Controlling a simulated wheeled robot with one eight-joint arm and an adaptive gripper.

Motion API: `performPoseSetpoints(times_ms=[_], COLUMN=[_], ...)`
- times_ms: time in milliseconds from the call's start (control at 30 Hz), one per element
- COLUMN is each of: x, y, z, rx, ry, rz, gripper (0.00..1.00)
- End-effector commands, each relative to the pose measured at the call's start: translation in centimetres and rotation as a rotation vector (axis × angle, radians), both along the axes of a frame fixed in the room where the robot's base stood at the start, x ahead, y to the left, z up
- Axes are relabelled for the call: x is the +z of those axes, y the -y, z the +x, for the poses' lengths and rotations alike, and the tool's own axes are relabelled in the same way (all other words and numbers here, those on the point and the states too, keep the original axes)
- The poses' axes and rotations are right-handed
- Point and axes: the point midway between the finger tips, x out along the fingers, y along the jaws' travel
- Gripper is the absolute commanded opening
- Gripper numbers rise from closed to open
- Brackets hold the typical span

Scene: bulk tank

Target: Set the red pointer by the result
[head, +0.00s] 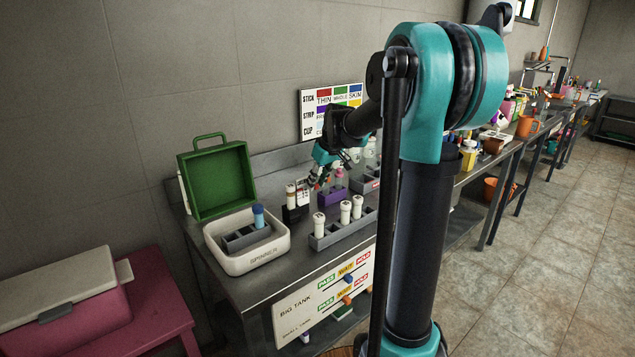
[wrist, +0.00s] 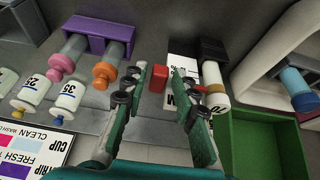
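A small red block (wrist: 157,78), likely the red pointer, shows in the wrist view beside a white card (wrist: 183,72) with black marks. My gripper (wrist: 159,72) is open, with its two fingertips on either side of the block. A small gap shows at the right finger; contact at the left finger is unclear. In the head view my gripper (head: 319,180) is low over the bench, beside the white card (head: 303,190). A white vial with a gold band (wrist: 213,85) stands in a black holder (wrist: 212,49) right of the card. The card's reading is not legible.
A purple rack (head: 333,195) and a grey rack (head: 316,240) with white-capped vials stand close by. A BIG TANK board (head: 320,297) hangs on the bench front.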

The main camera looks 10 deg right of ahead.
Motion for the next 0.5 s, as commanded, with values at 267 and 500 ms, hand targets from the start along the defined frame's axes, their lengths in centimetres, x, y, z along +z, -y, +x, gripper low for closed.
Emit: performPoseSetpoints(times_ms=[267,500], x=[0.02,0.01], y=[0.00,0.01], z=[-0.01,-0.01], rx=[0.000,0.000], ry=[0.000,0.000], rz=[0.000,0.000], gripper=[0.00,0.00])
